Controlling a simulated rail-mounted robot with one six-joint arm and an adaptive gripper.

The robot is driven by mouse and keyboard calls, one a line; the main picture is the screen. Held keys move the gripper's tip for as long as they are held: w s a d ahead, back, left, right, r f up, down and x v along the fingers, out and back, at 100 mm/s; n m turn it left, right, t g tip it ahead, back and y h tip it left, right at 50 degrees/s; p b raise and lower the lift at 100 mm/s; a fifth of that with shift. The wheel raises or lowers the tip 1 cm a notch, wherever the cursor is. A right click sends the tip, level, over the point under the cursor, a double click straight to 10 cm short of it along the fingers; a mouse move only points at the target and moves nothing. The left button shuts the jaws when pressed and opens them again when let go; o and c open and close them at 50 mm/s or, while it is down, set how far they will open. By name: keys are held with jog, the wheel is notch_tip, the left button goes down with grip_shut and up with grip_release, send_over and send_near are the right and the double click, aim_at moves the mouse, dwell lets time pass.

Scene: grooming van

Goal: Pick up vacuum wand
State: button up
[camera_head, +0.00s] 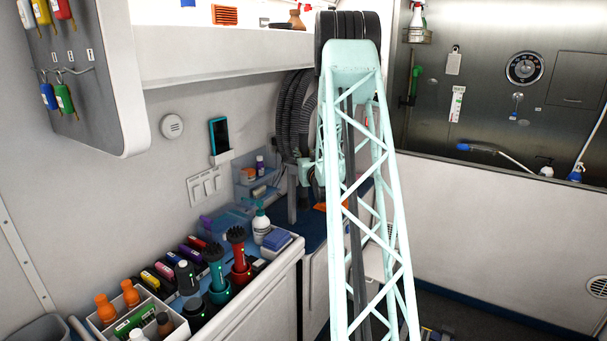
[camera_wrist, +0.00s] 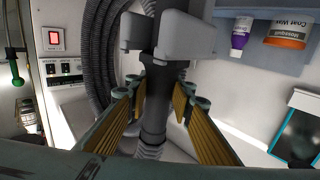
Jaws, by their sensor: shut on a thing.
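The vacuum wand (camera_wrist: 154,112) is a dark grey tube standing about upright in the middle of the wrist view. A grey block-shaped bracket (camera_wrist: 178,35) sits around or in front of its upper part; I cannot tell if the wand still touches it. A ribbed grey hose (camera_wrist: 150,151) shows at its lower end. My gripper (camera_wrist: 155,100) has its two fingers with yellow ribbed pads on either side of the tube, shut on it. In the head view my lattice arm covers most of this area, and I cannot make out the wand there.
A coiled dark hose (camera_head: 292,115) hangs on the wall, close left of the wand in the wrist view (camera_wrist: 100,48). A shelf with a purple tube (camera_wrist: 241,33) and an orange-labelled tub (camera_wrist: 287,31) is at right. The counter (camera_head: 262,292) is crowded with bottles and clippers.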

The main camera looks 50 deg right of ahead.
aim_at(306, 137)
jog(key=shift+r, duration=0.15)
jog(key=shift+s+r, duration=0.2)
jog(key=shift+r, duration=0.25)
jog(key=shift+r+p, duration=0.65)
jog(key=shift+r, duration=2.3)
jog(key=shift+s+d, duration=0.1)
jog(key=shift+s, duration=0.1)
jog(key=s+d+p, duration=0.1)
jog(key=s, duration=1.8)
jog(key=shift+d, duration=0.15)
jog(key=shift+s, duration=0.15)
